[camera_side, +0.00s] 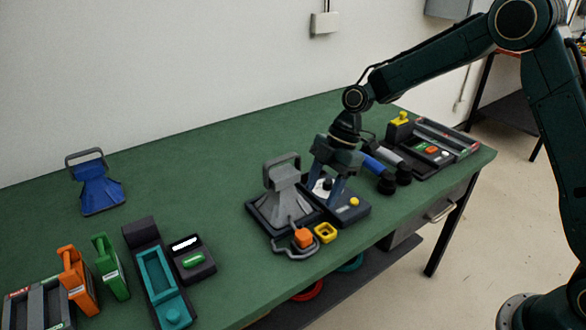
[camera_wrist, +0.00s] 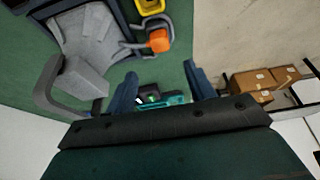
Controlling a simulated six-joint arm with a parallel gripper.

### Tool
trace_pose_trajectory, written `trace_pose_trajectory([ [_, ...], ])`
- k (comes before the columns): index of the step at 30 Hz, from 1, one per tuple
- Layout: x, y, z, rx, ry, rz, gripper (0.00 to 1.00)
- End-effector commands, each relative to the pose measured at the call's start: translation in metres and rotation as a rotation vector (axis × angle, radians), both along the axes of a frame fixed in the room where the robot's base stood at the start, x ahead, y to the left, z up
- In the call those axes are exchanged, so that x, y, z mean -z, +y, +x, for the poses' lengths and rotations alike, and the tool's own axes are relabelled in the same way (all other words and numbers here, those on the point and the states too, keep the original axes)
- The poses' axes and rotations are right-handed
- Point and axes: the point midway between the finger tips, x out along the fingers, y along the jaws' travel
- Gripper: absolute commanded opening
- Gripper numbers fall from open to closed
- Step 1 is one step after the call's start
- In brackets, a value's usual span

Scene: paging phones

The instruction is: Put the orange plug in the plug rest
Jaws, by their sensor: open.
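The orange plug (camera_side: 303,238) is a small block at the front of the table, by a grey looped cable or bracket (camera_side: 292,253). In the wrist view the orange plug (camera_wrist: 159,41) is at the top, beside that grey loop. A yellow square holder (camera_side: 325,232) with a dark opening, seemingly the plug rest, stands just right of the plug. It also shows cut off at the wrist view's top edge (camera_wrist: 150,6). My gripper (camera_side: 327,192) is open, pointing down over a dark phone base behind the plug. No object shows between its fingers (camera_wrist: 160,88).
A grey horn-shaped handset (camera_side: 283,190) with a handle stands left of my gripper. A dark base with a yellow button (camera_side: 354,202) is to its right. Blue handset (camera_side: 101,190), teal unit (camera_side: 158,275) and orange and green blocks stand left. Open green tabletop lies between.

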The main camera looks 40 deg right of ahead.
Motion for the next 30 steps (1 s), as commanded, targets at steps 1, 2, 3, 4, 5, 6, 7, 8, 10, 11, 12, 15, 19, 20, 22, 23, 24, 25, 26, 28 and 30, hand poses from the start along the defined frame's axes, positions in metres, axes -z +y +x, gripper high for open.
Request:
trace_pose_trajectory([
  [1, -0.001, -0.001, 0.000, 0.000, -0.001, 0.000, 0.54],
  [2, -0.002, -0.001, 0.000, 0.000, -0.001, 0.000, 0.54],
  [3, -0.002, -0.001, 0.000, 0.000, 0.000, 0.000, 0.54],
  [4, -0.002, -0.001, 0.000, 0.001, 0.000, 0.000, 0.54],
  [5, -0.002, -0.001, 0.000, 0.001, 0.000, 0.000, 0.54],
  [6, -0.002, -0.001, 0.000, 0.001, 0.000, 0.000, 0.54],
  [7, -0.002, -0.001, 0.000, 0.001, 0.000, 0.000, 0.54],
  [8, -0.002, -0.001, 0.000, 0.001, 0.000, 0.000, 0.54],
  [10, -0.002, -0.001, 0.000, 0.001, 0.000, 0.000, 0.54],
  [11, -0.002, -0.001, 0.000, 0.000, 0.000, 0.000, 0.54],
  [12, -0.002, -0.001, 0.000, 0.001, 0.000, 0.000, 0.54],
  [15, -0.002, -0.001, 0.000, 0.001, 0.000, 0.000, 0.54],
  [19, -0.003, -0.001, 0.000, 0.003, 0.000, -0.001, 0.54],
  [20, -0.004, -0.001, -0.001, 0.007, 0.000, -0.002, 0.54],
  [22, -0.007, -0.002, -0.002, 0.019, -0.001, -0.005, 0.54],
  [23, -0.010, -0.002, -0.003, 0.026, -0.001, -0.008, 0.54],
  [24, -0.014, -0.003, -0.005, 0.039, -0.002, -0.011, 0.54],
  [25, -0.018, -0.004, -0.006, 0.051, -0.003, -0.015, 0.54],
  [26, -0.022, -0.005, -0.008, 0.066, -0.002, -0.019, 0.54],
  [28, -0.033, -0.008, -0.014, 0.106, -0.004, -0.030, 0.54],
  [30, -0.046, -0.011, -0.021, 0.155, -0.005, -0.042, 0.54],
])
